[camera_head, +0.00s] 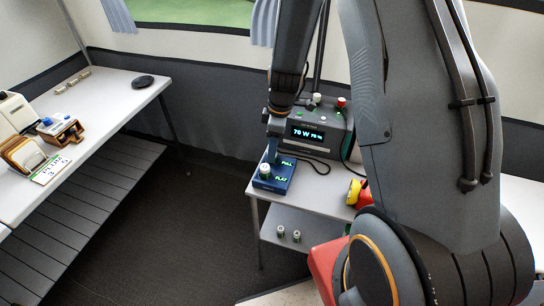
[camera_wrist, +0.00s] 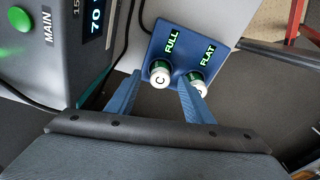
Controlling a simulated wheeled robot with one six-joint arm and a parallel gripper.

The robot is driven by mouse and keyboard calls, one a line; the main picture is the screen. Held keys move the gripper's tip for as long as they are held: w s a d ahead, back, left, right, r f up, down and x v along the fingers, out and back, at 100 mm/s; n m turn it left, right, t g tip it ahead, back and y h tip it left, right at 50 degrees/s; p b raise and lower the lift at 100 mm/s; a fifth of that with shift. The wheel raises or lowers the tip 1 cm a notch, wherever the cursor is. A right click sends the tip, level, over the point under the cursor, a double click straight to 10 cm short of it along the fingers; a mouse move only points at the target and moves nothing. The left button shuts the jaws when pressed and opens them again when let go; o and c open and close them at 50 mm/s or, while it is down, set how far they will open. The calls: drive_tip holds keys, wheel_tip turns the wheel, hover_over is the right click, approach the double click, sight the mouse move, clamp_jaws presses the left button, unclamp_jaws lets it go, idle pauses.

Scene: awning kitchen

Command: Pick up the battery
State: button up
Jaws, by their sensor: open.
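A blue holder (camera_head: 285,186) marked FULL and FLAT sits on the small white table. In the wrist view, the holder (camera_wrist: 183,45) bears a green battery with a white cap marked C (camera_wrist: 160,75) by the FULL label. A second battery (camera_wrist: 196,78) sits by the FLAT label, partly hidden by the right finger. In the head view one white battery cap (camera_head: 265,169) shows at the holder's left. My gripper (camera_head: 272,150) is open just above the holder; in the wrist view its blue fingers (camera_wrist: 158,102) stand apart, with the C battery in view between and beyond them.
A grey power unit (camera_head: 318,128) with a lit display stands behind the holder. Black cables lie on the table beside it. A red and yellow object (camera_head: 357,192) is at the right. Two small batteries (camera_head: 288,234) stand on the lower shelf. A long white counter (camera_head: 100,100) is at left.

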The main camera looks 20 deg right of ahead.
drive_tip(key=shift+a+f, duration=0.15)
drive_tip(key=shift+f, duration=1.15)
drive_tip(key=shift+w, duration=0.1)
drive_tip(key=c, duration=1)
drive_tip(key=shift+c, duration=0.4)
drive_tip(key=shift+r, duration=0.1)
drive_tip(key=shift+r+b, duration=0.85)
drive_tip(key=shift+r, duration=4.1)
